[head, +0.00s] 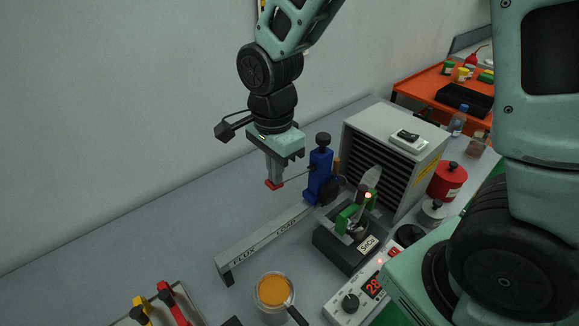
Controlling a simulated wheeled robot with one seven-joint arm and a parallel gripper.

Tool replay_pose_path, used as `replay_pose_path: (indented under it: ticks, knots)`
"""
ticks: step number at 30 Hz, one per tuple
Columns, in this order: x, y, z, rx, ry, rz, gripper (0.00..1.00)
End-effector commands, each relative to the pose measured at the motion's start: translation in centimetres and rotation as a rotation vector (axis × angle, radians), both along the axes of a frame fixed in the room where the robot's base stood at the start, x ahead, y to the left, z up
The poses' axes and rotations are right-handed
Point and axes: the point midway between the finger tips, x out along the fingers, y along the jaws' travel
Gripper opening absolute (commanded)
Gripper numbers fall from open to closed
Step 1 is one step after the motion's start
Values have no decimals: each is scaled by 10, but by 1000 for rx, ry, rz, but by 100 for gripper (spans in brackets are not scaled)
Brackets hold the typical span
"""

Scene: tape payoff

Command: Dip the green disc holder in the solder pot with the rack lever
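My gripper (274,178) points down left of the blue post (319,176), which stands at the far end of a grey rail marked FLUX and LOAD (265,243). I cannot tell whether the fingers are closed on the rod's end. A green holder (345,216) is at the dark solder pot (345,249) labelled SnCu. Its lower part is hidden, so I cannot tell how deep it sits.
A grey louvred box (410,163) stands behind the pot. A controller with a red display (352,302) and a cup of orange liquid (273,291) are in front. Yellow and red holders (172,303) stand in a tray at lower left. The bench's left side is clear.

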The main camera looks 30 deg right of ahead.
Motion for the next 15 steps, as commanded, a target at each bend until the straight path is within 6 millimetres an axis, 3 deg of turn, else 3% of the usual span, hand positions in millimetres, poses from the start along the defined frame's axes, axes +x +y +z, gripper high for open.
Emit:
replay_pose_path:
  ticks: [15]
  knots:
    - [0, 0, 33, 0, -1, 0, 0]
